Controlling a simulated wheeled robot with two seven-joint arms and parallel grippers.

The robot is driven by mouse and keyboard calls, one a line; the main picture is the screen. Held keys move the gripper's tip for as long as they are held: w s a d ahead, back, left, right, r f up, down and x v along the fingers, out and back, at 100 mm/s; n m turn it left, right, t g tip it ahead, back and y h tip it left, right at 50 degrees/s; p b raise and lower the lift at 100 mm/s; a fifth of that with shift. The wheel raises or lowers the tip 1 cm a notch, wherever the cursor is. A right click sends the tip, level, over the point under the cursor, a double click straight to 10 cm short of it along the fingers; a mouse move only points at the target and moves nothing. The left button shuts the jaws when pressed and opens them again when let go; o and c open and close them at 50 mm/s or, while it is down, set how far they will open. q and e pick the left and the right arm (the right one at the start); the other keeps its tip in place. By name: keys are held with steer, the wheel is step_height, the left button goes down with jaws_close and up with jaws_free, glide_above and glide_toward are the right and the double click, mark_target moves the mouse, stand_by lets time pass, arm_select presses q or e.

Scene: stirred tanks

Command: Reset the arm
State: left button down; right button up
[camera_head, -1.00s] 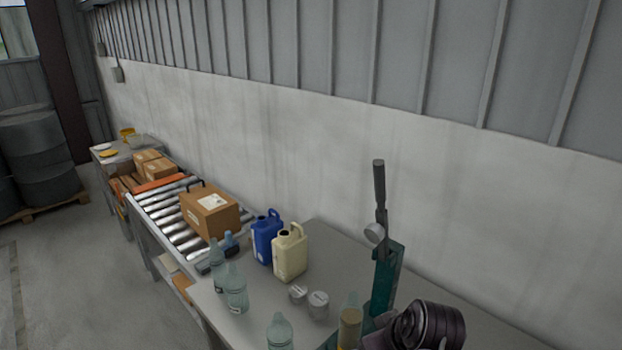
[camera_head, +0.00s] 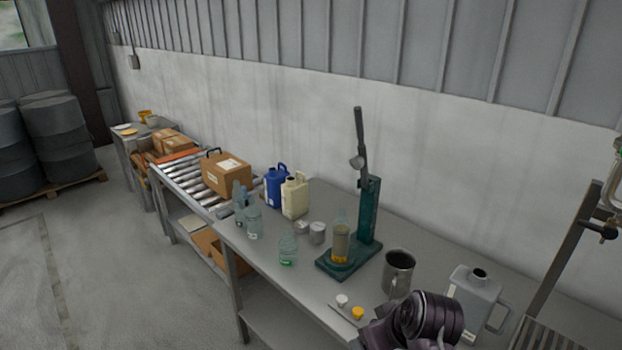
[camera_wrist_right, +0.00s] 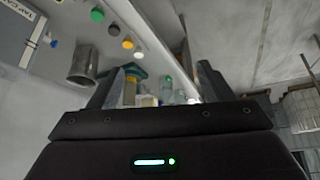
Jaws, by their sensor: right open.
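My right gripper (camera_wrist_right: 157,82) shows in the right wrist view with its two fingers well apart and nothing between them that it grips. Past the fingers I see the bench with a metal mug and bottles, apart from the jaws. In the head view a dark, rounded part of my arm (camera_head: 418,318) is at the bottom, right of centre, over the front edge of the bench (camera_head: 285,272). The fingers are not visible in the head view. My left gripper is in neither view.
A metal mug (camera_head: 398,272) and grey jug (camera_head: 474,297) stand close to my arm. Small caps (camera_head: 357,313) lie at the front edge. Bottles, jerrycans (camera_head: 295,197) and a roller conveyor are farther left.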

steer(key=s+d+f+g+h+b, duration=0.1)
steer(key=s+d+f+h+b, duration=0.2)
steer(key=f, duration=1.7)
steer(key=d+f+g+b, duration=0.1)
steer(key=d+f+b, duration=0.25)
steer(key=f, duration=1.65)
steer(key=s+d+f+m+g+b, duration=0.1)
steer(key=s+f+b, duration=0.1)
steer(key=s+f, duration=0.7)
steer(key=s+d+f+b, duration=0.25)
steer(key=s+f, duration=0.45)
steer(key=f, duration=0.4)
arm_select(q)
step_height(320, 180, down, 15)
steer(key=b, duration=0.3)
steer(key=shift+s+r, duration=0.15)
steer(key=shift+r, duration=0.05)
arm_select(e)
steer(key=s+f, duration=0.5)
steer(key=s, duration=0.4)
steer(key=s+f+m+g, duration=0.1)
steer(key=s+f, duration=0.4)
steer(key=s, duration=0.4)
steer(key=shift+d+g+y, duration=0.25)
steer(key=shift+g+y, duration=0.05)
steer(key=shift+y, duration=0.1)
